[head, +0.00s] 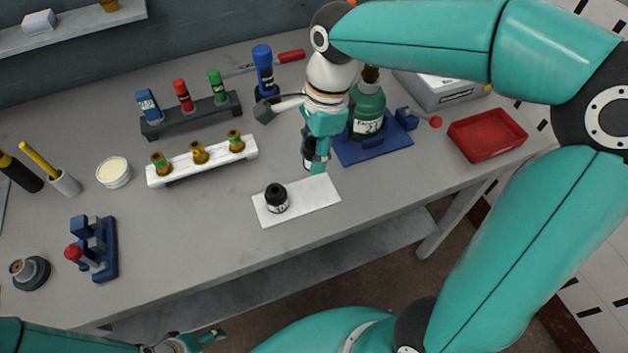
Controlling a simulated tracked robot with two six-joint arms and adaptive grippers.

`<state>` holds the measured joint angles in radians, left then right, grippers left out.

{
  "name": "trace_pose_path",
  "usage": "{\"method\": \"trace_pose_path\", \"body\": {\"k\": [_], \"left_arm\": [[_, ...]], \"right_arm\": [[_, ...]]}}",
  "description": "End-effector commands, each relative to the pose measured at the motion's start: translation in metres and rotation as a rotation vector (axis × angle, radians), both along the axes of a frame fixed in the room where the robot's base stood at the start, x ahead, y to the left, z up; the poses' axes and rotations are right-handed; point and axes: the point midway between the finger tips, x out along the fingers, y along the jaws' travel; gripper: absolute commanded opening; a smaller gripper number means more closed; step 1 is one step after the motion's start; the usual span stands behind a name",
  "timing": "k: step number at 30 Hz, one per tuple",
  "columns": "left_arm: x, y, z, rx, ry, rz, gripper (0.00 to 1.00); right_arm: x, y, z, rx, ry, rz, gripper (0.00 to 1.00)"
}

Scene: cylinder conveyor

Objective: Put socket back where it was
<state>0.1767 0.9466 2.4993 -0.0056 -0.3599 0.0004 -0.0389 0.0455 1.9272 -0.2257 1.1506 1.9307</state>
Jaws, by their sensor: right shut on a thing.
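My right gripper (316,165) points down over the table, behind the back edge of a white plate. It is shut on a dark cylinder (307,148), which looks like a socket and is partly hidden by the fingers. A second black, socket-like cylinder (276,198) with a white label stands upright on the left part of the white plate (311,199). The plate's right part is bare. My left gripper (205,341) is low at the bottom edge, off the table and only partly in view; its jaw state is unclear.
A white rack (207,166) holds several brown-yellow pieces. Behind it, a dark rack (188,120) holds blue, red and green items. A green bottle (366,112) stands on a blue base (372,148) close right of my gripper. A red tray (486,134) is at right. The front middle is clear.

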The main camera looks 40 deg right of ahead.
Motion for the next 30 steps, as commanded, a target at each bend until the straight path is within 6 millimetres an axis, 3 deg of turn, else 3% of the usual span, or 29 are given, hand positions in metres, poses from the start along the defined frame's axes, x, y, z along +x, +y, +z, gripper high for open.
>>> {"method": "trace_pose_path", "body": {"k": [3, 6, 13, 19, 30], "left_arm": [[0.0, 0.0, -0.001, 0.0, 0.0, 0.0, 0.7], [0.0, 0.0, -0.002, 0.0, 0.0, 0.0, 0.7], [0.0, 0.0, -0.002, 0.0, -0.001, 0.0, 0.7], [0.0, 0.0, -0.002, 0.0, -0.001, 0.0, 0.7], [0.0, 0.0, -0.003, 0.0, -0.001, 0.0, 0.7]], "right_arm": [[-0.001, 0.0, -0.029, 0.0, 0.005, -0.001, 0.0], [-0.001, -0.001, -0.043, 0.001, 0.003, -0.002, 0.0], [0.0, -0.001, -0.06, -0.001, 0.001, -0.001, 0.0], [-0.001, -0.001, -0.088, 0.001, 0.002, -0.002, 0.0], [0.0, -0.001, -0.096, 0.001, -0.001, -0.001, 0.0]]}}
